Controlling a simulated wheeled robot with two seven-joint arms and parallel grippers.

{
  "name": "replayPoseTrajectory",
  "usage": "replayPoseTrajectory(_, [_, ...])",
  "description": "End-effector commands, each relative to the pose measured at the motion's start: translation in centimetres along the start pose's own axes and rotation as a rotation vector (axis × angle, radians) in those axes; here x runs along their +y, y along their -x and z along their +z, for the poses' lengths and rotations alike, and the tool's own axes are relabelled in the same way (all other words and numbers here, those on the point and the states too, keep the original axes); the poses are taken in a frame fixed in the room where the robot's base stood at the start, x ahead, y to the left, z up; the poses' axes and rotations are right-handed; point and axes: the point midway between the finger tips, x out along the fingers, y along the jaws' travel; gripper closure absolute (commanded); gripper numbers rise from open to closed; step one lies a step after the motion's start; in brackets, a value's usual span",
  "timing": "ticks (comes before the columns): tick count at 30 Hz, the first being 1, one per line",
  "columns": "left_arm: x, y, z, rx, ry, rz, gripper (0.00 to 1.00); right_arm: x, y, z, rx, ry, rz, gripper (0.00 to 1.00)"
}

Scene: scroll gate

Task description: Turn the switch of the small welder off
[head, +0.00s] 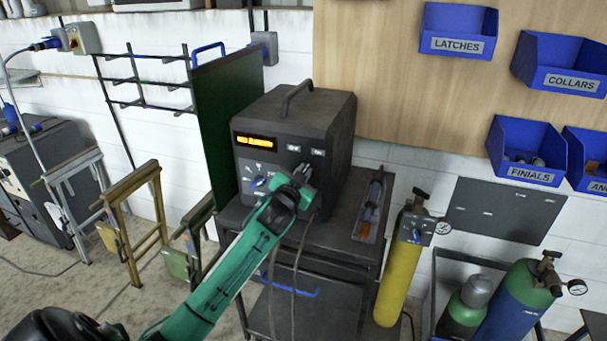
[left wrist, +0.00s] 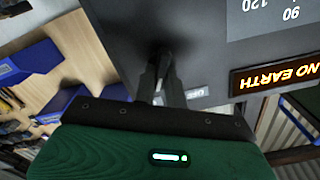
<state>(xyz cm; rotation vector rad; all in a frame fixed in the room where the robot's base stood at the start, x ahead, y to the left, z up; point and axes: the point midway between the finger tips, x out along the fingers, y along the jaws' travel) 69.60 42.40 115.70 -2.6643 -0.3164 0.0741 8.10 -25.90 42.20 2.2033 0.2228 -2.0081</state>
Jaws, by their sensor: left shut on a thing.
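The small welder (head: 335,125) is a dark grey box with a top handle, standing on a dark cart. Its orange display (head: 256,142) is lit, and in the left wrist view the display (left wrist: 275,77) reads "NO EARTH" upside down. My left gripper (head: 304,172) is at the right part of the welder's front panel. In the left wrist view the gripper (left wrist: 160,72) has its fingers close together against the panel, beside a small pale label (left wrist: 196,93). It is shut on what looks like the switch, mostly hidden by the fingers. My right gripper is not in view.
A blue knob (head: 258,183) is on the panel left of the gripper. A green screen (head: 227,120) stands left of the welder. A yellow cylinder (head: 400,270) stands right of the cart (head: 345,245). Cables hang below the panel. Blue bins (head: 458,30) hang at the right.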

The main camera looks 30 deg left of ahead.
Motion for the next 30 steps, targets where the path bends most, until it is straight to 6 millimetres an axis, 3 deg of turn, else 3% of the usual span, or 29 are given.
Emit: replayPoseTrajectory(30, [-0.6,0.0,0.2,-0.002,0.940,0.000,1.00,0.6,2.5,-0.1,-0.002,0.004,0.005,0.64])
